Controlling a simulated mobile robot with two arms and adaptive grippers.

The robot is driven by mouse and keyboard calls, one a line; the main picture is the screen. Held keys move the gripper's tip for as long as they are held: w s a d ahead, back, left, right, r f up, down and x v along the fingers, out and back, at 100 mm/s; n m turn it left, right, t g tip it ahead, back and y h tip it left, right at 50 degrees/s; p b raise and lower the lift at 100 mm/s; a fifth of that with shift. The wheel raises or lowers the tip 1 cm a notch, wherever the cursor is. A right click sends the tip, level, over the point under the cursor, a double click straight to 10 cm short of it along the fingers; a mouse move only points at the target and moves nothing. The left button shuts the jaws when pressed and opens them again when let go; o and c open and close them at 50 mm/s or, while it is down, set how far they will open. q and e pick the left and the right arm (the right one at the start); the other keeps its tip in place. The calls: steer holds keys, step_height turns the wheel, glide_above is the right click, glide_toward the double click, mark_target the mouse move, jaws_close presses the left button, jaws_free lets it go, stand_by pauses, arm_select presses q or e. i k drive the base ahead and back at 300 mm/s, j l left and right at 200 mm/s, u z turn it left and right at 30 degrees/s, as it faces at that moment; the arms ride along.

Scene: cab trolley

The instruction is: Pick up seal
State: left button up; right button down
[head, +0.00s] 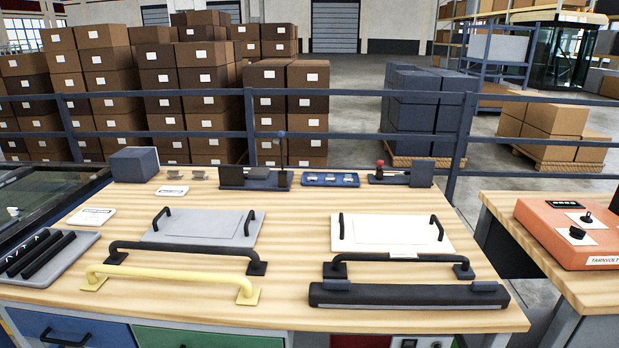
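No part is clearly marked as the seal, and I cannot tell which one it is. Several black strips (48,254) lie side by side on a grey tray (66,265) at the table's left edge. A long dark bar (405,298) with two grey blocks on top lies along the front right of the wooden table (300,287). Neither of my grippers is in view.
Yellow (170,276) and black (190,252) handles lie front left, another black handle (400,258) at right. Behind are a grey panel (195,225) and a white panel (387,224) with handles. Small fixtures line the back. An orange control box (570,232) stands on the right table.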

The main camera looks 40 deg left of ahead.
mark_target(14, 270)
steer(key=u, duration=2.8)
